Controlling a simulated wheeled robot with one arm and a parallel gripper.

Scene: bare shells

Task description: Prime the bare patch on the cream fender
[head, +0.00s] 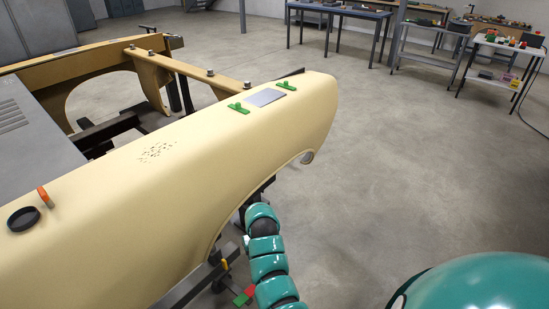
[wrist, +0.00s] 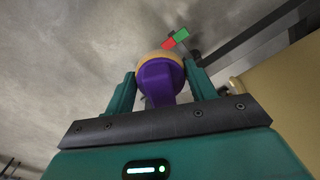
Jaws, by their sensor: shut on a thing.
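The cream fender (head: 190,140) runs from the lower left to the upper middle in the head view. A flat grey bare patch (head: 266,97) lies on its top near the far end, between two green pieces (head: 238,108) and (head: 286,86). In the wrist view my gripper (wrist: 160,82) is shut on a purple-handled tool with a tan, rounded end (wrist: 160,88). The tool is clear of the patch, over the floor beside a cream surface. In the head view my teal arm reaches beside the fender's lower edge, and the gripper is hidden.
A black round cap (head: 23,218) and an orange piece (head: 45,198) sit on the near end of the fender. Dark specks (head: 156,152) mark its middle. A red and green item (head: 243,296) shows low beside a dark stand. Floor (head: 400,170) to the right is open.

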